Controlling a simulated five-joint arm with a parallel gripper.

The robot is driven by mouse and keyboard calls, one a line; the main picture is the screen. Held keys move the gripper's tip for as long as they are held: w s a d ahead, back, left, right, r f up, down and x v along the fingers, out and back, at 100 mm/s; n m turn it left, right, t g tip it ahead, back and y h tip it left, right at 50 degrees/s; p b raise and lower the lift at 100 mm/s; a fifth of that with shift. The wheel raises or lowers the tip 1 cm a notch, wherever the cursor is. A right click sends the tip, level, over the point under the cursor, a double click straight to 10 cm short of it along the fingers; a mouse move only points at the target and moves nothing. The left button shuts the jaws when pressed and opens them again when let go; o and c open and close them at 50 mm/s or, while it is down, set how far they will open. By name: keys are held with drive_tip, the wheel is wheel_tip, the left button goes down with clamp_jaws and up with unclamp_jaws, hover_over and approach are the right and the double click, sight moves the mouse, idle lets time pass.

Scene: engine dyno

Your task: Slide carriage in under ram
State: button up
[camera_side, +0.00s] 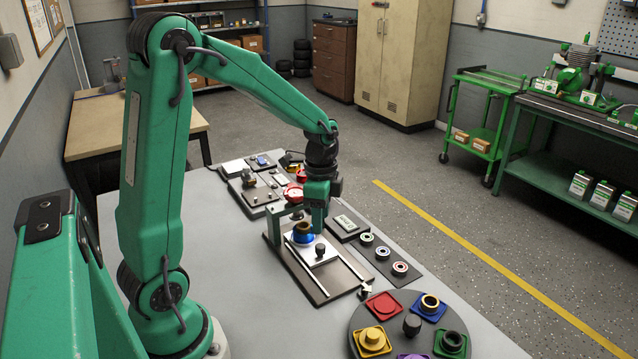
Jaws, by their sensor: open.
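The carriage (322,259) is a white plate on the dark slide base (323,292), which has two light rails. A black knob (320,250) stands on its front part, and a blue part with a brass-coloured ring (303,233) sits further back. The ram itself is hard to make out, partly behind my gripper. My gripper (318,228) points down, open, above and behind the knob as seen here. I cannot tell whether it touches anything.
A dark turntable (412,326) with several coloured holders stands at the table's near right. A strip with several ring parts (382,252) and a display box (346,223) lie right of the slide. Small fixtures (255,187) stand behind the press. The grey table is clear at left.

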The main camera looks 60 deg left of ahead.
sight(320, 246)
drive_tip(key=m, duration=0.3)
drive_tip(key=shift+m, duration=0.4)
drive_tip(key=m, duration=1)
drive_tip(key=shift+s+m, duration=0.15)
drive_tip(key=shift+m, duration=0.15)
drive_tip(key=shift+f, duration=3.9)
clamp_jaws()
